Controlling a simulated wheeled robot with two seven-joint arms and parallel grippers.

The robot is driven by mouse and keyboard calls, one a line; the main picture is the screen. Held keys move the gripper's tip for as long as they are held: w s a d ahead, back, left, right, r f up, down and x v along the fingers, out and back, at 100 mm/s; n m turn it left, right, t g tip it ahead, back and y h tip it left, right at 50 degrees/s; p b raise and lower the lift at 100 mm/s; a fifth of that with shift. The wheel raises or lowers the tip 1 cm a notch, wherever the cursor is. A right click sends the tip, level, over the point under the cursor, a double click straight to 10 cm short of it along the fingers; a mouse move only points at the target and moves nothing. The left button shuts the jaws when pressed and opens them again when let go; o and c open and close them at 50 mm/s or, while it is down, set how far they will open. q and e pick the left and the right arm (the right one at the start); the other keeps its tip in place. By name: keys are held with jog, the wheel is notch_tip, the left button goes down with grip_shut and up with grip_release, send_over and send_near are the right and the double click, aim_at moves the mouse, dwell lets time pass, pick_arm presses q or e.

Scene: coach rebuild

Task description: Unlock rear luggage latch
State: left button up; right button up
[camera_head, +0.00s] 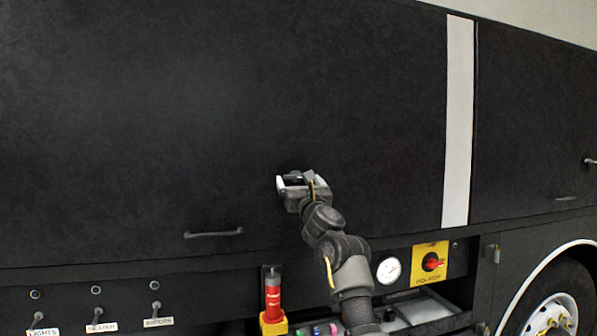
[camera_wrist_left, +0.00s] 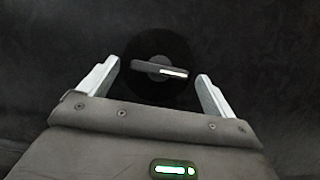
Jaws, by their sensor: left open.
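A latch shows in the left wrist view as a dark round base (camera_wrist_left: 143,92) with a grey bar handle (camera_wrist_left: 150,67). The bar lies nearly level, tilted slightly down to the right, with a pale strip on its right half. My left gripper (camera_head: 297,181) is open in front of the black luggage door (camera_head: 150,130). Its two pale fingers stand on either side of the bar in the left wrist view (camera_wrist_left: 158,72), with dark gaps between. Contact with the door is not clear. In the head view my gripper hides this latch. My right gripper is not in view.
A second small latch (camera_head: 588,161) sits at the far right edge. A door pull handle (camera_head: 213,233) is left of my arm. Below are toggle switches (camera_head: 96,315), a red-and-yellow device (camera_head: 272,300), a gauge (camera_head: 389,270) and a red rotary isolator (camera_head: 432,262).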

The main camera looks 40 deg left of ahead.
pick_arm(q)
jog(key=shift+x, duration=0.75)
jog(key=shift+c, duration=0.4)
